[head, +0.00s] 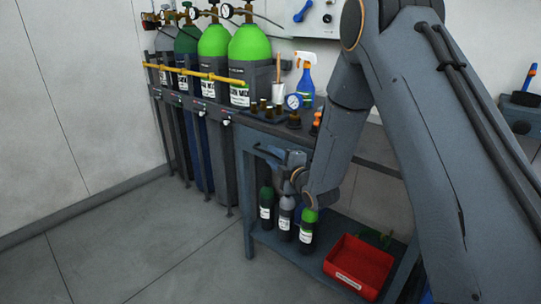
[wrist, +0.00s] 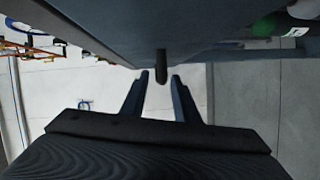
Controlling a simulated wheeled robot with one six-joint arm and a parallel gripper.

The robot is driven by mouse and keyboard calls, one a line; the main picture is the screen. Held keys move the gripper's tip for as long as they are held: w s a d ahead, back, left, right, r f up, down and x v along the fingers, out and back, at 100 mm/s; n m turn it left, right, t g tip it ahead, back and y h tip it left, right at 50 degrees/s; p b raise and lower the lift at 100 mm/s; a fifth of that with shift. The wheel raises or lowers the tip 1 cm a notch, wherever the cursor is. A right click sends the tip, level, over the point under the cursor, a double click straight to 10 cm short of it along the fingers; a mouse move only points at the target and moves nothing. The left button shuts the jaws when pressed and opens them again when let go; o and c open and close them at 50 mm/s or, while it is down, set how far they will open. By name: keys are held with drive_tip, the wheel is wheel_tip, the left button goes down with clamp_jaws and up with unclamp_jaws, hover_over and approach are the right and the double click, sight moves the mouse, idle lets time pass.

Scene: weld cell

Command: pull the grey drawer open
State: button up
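The grey drawer (head: 262,148) is under the workbench top, its front mostly hidden by my arm and gripper in the head view. In the wrist view a blue-grey surface (wrist: 225,30) spans the top, with a dark handle (wrist: 161,66) sticking out of it. My gripper (wrist: 160,75) is open, with one finger on each side of the handle and a small gap at each side. My gripper (head: 283,157) also shows in the head view, close to the drawer front. I cannot tell whether the drawer is fully shut.
Small bottles (head: 285,218) with green or grey tops and a red bin (head: 359,266) stand on the lower shelf. Tall gas cylinders (head: 250,62) stand left of the bench. A spray bottle (head: 306,85) is on top. The floor (head: 150,250) in front is clear.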

drive_tip(key=shift+x, duration=1.3)
clamp_jaws()
drive_tip(key=shift+s, duration=0.15)
